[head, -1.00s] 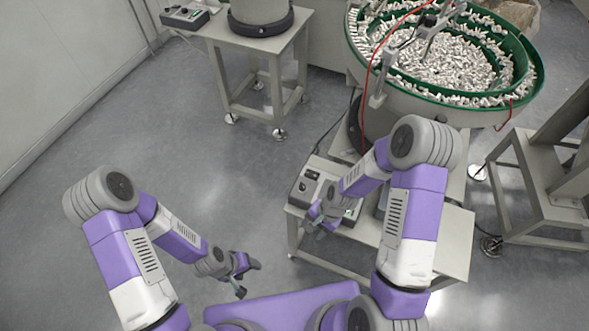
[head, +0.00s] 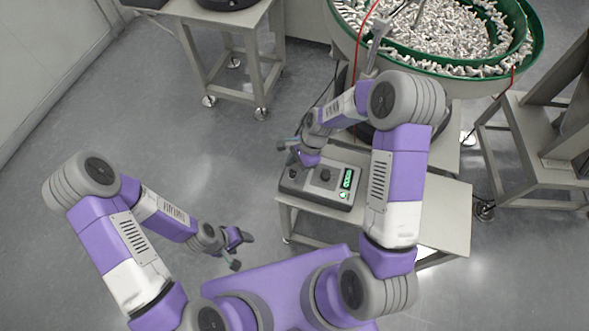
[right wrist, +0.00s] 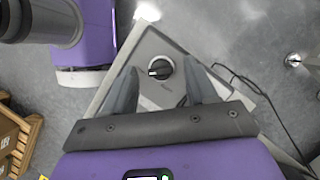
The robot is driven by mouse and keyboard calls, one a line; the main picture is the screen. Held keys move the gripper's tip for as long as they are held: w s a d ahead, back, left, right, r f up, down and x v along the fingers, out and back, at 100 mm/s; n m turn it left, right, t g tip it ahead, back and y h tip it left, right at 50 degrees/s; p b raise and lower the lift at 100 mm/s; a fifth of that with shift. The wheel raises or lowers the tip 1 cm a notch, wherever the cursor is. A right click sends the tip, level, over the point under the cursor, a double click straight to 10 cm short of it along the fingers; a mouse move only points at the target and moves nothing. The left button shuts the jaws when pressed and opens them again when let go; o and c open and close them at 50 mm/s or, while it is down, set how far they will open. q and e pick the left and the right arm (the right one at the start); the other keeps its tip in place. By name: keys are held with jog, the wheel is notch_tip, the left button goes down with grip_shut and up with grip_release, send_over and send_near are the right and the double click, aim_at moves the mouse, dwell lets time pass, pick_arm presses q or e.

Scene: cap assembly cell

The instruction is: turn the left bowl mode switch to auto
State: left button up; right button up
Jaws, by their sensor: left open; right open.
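The control box (head: 312,197) stands on the near table and carries dark knobs (head: 325,175) and a lit green display (head: 347,178). My right gripper (head: 291,152) is open at the box's far left edge. In the right wrist view a black rotary switch (right wrist: 160,68) with a white pointer mark, aimed left, shows between the open fingers of that gripper (right wrist: 162,74). I cannot tell whether the fingers touch it, and its label is too small to read. My left gripper (head: 236,250) is open and empty over the floor.
A green-rimmed bowl (head: 440,68) full of small white parts stands behind the box. Another table (head: 224,24) at the upper left bears a second box (head: 145,3), cut by the frame. Bare floor lies left of the near table (head: 420,222).

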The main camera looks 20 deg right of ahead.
jog(key=shift+a+f, duration=0.1)
jog(key=shift+f, duration=0.15)
jog(key=c, duration=1.1)
jog(key=shift+o, duration=0.2)
